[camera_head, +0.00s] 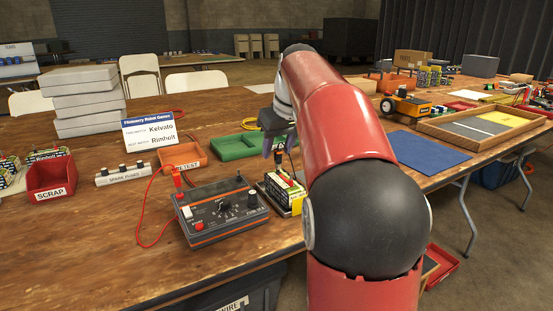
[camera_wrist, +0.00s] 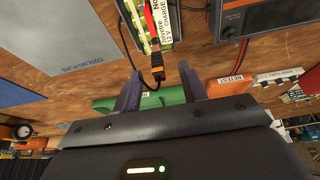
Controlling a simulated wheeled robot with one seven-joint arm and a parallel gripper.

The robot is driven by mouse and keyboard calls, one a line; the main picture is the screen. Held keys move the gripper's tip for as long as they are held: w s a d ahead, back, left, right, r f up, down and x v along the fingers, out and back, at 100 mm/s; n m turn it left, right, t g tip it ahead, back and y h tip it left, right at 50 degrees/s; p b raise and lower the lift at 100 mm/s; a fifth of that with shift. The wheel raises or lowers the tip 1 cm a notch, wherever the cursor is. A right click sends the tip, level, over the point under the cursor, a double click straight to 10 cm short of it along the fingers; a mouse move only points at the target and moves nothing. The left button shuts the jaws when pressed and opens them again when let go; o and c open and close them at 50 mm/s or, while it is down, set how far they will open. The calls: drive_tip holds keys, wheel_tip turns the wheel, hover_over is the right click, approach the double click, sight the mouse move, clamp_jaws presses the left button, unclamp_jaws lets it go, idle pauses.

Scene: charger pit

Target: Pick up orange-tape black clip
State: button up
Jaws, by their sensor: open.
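A small black clip with an orange band (camera_wrist: 157,68) shows in the wrist view, near the edge of the battery pack (camera_wrist: 165,25), with a thin black lead curving from it. My gripper (camera_wrist: 160,76) is open, with one purple finger to each side of the clip and apart from it. In the head view my gripper (camera_head: 279,148) hangs above and just behind the battery pack (camera_head: 286,193), fingers pointing down. A red clip (camera_wrist: 150,20) lies along the battery pack. In the head view the black clip is hard to make out.
A dark charger box (camera_head: 222,210) with a red lead stands left of the battery pack. A green tray (camera_head: 237,147) and an orange tray (camera_head: 183,158) lie behind. A blue mat (camera_head: 420,150) lies to the right. Bare wood shows at the front left.

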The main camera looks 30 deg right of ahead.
sight(278, 149)
drive_tip(key=shift+x, duration=1.55)
drive_tip(key=shift+s, duration=0.1)
drive_tip(key=shift+c, duration=0.4)
drive_tip(key=c, duration=0.8)
drive_tip(key=shift+r, duration=0.15)
